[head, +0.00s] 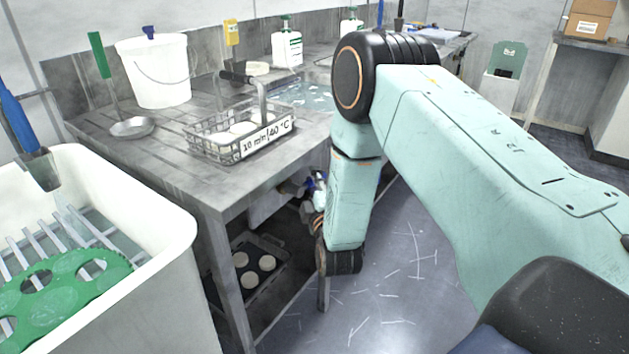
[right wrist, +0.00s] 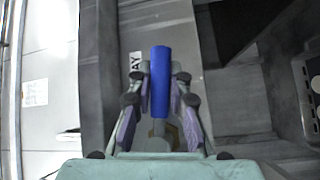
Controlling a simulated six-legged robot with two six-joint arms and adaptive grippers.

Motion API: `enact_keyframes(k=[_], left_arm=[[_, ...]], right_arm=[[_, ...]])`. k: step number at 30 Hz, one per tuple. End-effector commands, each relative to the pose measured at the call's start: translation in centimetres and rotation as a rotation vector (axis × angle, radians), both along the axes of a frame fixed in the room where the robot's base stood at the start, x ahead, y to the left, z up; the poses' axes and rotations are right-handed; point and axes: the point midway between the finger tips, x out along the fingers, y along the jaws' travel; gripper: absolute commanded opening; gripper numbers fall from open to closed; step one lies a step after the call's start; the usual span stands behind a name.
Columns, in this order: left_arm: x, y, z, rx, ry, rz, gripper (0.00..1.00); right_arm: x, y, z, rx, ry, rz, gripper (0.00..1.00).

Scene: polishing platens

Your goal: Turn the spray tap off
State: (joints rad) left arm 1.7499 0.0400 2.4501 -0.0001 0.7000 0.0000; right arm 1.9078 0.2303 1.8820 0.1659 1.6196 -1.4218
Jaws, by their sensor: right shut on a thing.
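The tap's blue lever (right wrist: 160,70) stands upright in the right wrist view, beside a label whose visible letters read "AY". My right gripper (right wrist: 159,85) is shut on this lever, with one finger on each side of it. In the head view the right gripper (head: 314,192) is small and partly hidden behind my arm, under the bench's front edge, with a bit of blue beside it. A blue spray head with a dark nozzle (head: 42,171) hangs over the white tub (head: 165,262) at left. Faint pale streaks show below the nozzle. My left gripper is not in view.
The metal bench (head: 165,165) carries a wire basket (head: 215,148), a white bucket (head: 158,88) and bottles. Below is a dark tray (head: 238,300) with several pale discs. A green holed plate (head: 70,290) lies in the tub. Floor to the right of the bench is open.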

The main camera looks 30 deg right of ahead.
Motion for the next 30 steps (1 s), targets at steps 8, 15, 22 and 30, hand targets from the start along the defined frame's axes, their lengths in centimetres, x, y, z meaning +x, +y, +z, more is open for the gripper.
enact_keyframes(k=[8, 15, 22, 30], left_arm=[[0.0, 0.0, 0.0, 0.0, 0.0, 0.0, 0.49], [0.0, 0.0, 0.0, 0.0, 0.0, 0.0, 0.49], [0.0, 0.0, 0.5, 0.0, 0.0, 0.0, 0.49], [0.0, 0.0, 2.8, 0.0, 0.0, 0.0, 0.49]], right_arm=[[0.0, 0.1, 0.0, -0.001, -0.001, 0.004, 0.0], [0.0, 0.1, 0.0, 0.0, 0.0, 0.005, 0.0], [0.0, 0.2, 0.0, 0.022, 0.01, 0.006, 0.0], [-0.1, 0.4, -0.6, 0.154, 0.067, 0.006, 0.0]])
